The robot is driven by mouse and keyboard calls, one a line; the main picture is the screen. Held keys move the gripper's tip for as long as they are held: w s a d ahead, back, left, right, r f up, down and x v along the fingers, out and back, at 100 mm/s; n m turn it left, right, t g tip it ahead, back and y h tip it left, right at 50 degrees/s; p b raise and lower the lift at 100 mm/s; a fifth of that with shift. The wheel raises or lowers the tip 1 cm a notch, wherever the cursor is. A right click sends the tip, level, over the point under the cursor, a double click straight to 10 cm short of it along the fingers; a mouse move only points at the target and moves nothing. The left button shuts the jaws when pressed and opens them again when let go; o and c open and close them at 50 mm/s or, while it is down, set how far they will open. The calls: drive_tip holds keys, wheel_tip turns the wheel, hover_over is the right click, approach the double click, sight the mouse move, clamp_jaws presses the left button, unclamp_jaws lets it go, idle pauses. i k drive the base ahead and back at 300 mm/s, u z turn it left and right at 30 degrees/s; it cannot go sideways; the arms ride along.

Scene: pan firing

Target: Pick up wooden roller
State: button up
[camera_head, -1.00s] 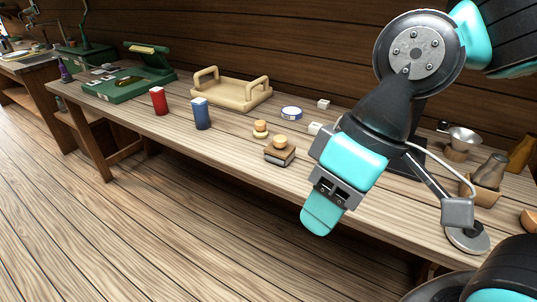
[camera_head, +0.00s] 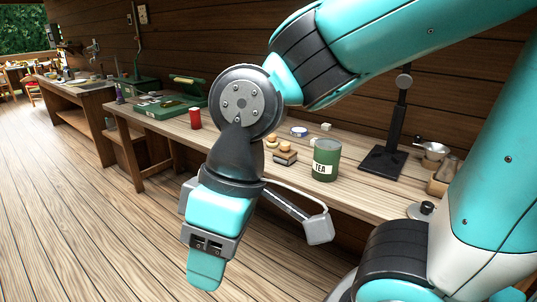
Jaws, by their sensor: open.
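No wooden roller can be made out for certain. A pale wood-coloured bar (camera_head: 188,81) sits on top of the green tool at the bench's far end; I cannot tell whether it is the roller. My gripper (camera_head: 206,265) is open, with nothing seen in it. It hangs fingertips down over the floor, in front of the bench and apart from everything on it. Only one teal fingertip shows clearly. My arm hides part of the bench's middle.
The plank floor (camera_head: 90,220) at left is clear.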

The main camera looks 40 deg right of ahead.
sight(284, 152)
drive_tip(key=i, duration=0.65)
drive_tip(key=z, duration=0.8)
drive_tip(key=i, duration=0.6)
drive_tip(key=z, duration=0.7)
